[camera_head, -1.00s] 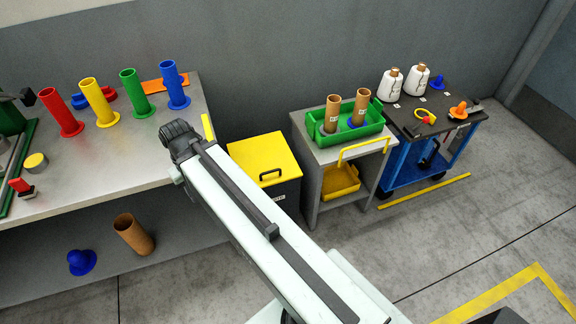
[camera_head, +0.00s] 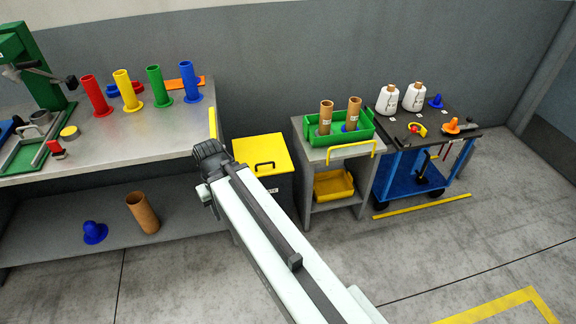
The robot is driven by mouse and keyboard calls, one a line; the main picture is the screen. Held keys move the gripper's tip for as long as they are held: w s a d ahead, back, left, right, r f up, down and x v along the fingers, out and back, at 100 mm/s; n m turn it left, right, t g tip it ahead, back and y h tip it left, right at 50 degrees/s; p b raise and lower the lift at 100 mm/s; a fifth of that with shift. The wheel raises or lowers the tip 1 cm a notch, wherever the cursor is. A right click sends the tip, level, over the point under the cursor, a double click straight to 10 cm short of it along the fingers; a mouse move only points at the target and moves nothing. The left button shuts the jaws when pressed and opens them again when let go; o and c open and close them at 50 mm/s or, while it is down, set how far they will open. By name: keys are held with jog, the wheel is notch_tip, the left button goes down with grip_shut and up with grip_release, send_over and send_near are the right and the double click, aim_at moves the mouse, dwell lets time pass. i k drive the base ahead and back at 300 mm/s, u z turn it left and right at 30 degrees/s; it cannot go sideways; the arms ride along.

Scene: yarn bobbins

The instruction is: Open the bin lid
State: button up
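The bin has a yellow lid (camera_head: 262,153) with a black handle (camera_head: 265,164). The lid lies closed on the dark bin body (camera_head: 278,188), which stands on the floor between the workbench and the small grey cart. My arm reaches up from the bottom of the picture, and its dark end (camera_head: 209,155) is just left of the lid in the picture. The fingers of my gripper cannot be made out, so whether it is open or shut does not show. The arm covers the lower left of the bin.
The metal workbench (camera_head: 150,137) on the left holds several coloured tubes. The grey cart (camera_head: 312,160) bears a green tray (camera_head: 368,131) with cardboard tubes. A blue trolley (camera_head: 400,172) stands right of it. The floor at the lower right is clear.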

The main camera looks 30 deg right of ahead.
aim_at(265, 155)
jog(key=z, duration=5.7)
jog(key=k, duration=0.95)
jog(key=u, duration=5.8)
